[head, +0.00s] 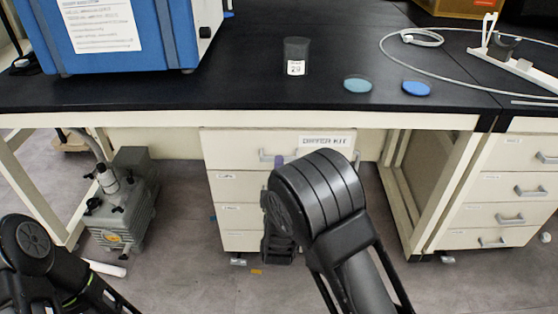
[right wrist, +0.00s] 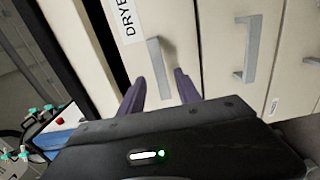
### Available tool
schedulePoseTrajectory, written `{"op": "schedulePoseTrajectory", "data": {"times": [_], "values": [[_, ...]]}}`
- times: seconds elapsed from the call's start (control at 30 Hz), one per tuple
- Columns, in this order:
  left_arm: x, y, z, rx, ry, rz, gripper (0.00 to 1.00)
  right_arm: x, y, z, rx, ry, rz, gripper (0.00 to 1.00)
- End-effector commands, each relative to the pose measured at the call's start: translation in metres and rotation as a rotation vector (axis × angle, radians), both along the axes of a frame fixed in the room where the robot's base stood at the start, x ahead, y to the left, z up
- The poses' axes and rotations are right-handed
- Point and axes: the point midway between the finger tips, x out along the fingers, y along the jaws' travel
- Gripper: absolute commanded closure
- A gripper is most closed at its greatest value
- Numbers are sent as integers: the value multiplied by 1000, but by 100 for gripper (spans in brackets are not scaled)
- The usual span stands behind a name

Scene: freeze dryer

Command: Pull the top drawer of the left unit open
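The left unit (head: 235,188) is a cream drawer stack under the black bench. Its top drawer (head: 230,150) carries a "DRYER KIT" label and looks shut in the head view. The drawer's grey bar handle (head: 265,155) is partly hidden by my right arm; it also shows in the right wrist view (right wrist: 155,58). My right gripper (right wrist: 160,88) is at this handle, its two purple fingers apart, one to each side of the handle's near end. I cannot tell whether they touch it. My left arm shows at the lower left, its gripper out of view.
Another drawer unit (head: 500,190) stands at the right. A grey pump (head: 125,205) sits on the floor at left. The bench top (head: 240,90) holds a blue machine (head: 160,40), a dark labelled jar (head: 296,52) and two blue-toned discs. Floor before the left unit is partly hidden by my arm.

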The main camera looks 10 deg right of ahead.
Motion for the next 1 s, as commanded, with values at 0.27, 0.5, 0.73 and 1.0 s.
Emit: {"op": "schedulePoseTrajectory", "data": {"times": [0.27, 0.5, 0.73, 1.0], "values": [[3, 3, -11, 4, -5, 6, 64, 41, -11, -2, 1, 0, -2, 60], [3, 3, -12, 5, -5, 8, 64, 50, -14, -1, 0, 1, -1, 60], [3, 3, -11, 5, -5, 8, 64, 50, -13, -1, 0, 1, -1, 66], [3, 3, -11, 5, -5, 8, 64, 50, -13, -1, 0, 1, -1, 88]]}}
